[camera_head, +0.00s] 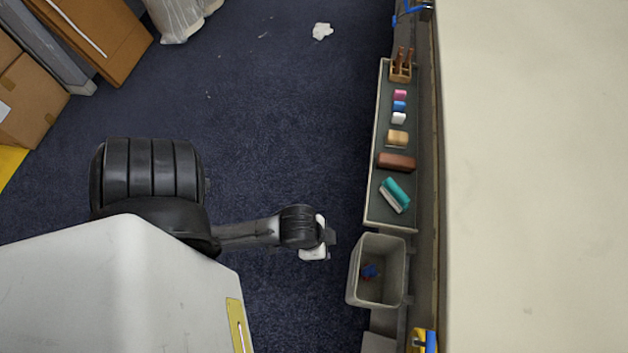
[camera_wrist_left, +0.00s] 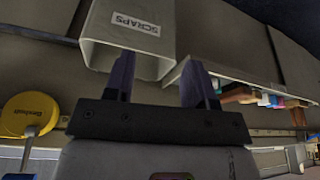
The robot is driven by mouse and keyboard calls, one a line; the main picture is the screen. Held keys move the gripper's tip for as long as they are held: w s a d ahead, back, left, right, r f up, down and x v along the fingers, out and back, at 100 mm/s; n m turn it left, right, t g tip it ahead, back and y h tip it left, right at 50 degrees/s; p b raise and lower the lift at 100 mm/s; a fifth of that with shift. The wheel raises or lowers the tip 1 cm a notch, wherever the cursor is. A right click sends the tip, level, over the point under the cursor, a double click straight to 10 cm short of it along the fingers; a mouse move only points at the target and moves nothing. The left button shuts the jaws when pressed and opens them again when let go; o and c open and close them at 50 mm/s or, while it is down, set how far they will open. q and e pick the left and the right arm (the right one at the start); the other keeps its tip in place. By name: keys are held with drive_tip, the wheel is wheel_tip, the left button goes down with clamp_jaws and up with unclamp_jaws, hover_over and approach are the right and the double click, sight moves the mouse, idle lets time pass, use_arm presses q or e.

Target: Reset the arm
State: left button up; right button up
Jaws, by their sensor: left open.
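My left arm reaches right over the dark blue floor in the head view. Its gripper (camera_head: 329,238) is small there, in open air to the left of the scraps bin (camera_head: 355,285). In the left wrist view the two dark fingers of my left gripper (camera_wrist_left: 158,78) stand apart with nothing held between them. The grey bin labelled SCRAPS (camera_wrist_left: 98,45) shows beyond the fingers. I do not see my right gripper.
A narrow tray (camera_head: 373,170) with colored blocks, a teal brush (camera_head: 397,192) and a wooden holder (camera_head: 401,70) runs along the pale table (camera_head: 530,170). Cardboard boxes (camera_head: 28,100) stand at upper left. A yellow round thing (camera_wrist_left: 30,113) shows in the wrist view. Floor between is mostly free.

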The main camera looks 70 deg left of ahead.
use_arm(q)
drive_tip(key=shift+s+a+r+n+y, duration=0.2)
drive_tip(key=shift+s+r+n, duration=0.1)
drive_tip(key=shift+s, duration=0.15)
drive_tip(key=shift+s+a+r+n+y, duration=0.1)
drive_tip(key=shift+s+a+r+n, duration=0.05)
drive_tip(key=shift+s+n, duration=0.2)
wheel_tip(320, 180, up, 31)
drive_tip(key=p, duration=3)
drive_tip(key=shift+p, duration=0.4)
